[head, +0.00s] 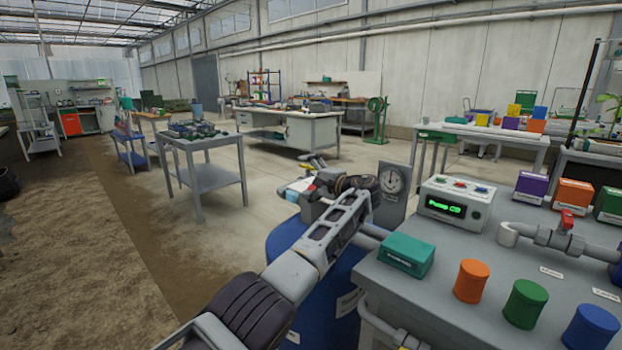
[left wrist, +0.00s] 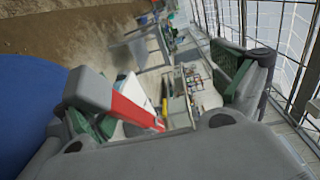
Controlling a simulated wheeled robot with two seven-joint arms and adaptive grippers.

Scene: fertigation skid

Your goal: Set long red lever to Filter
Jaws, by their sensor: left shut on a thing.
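The long red lever (left wrist: 132,108), with a grey end, shows in the left wrist view between the fingers of my left gripper (left wrist: 165,100). The grey end is close to the left-hand finger pad. My left gripper is shut on the lever, though its fingers look far apart. There the arm and gripper hide most of the lever. I cannot read any Filter marking. My right gripper is not in view.
A grey table (head: 200,145) stands behind left. The floor between is clear.

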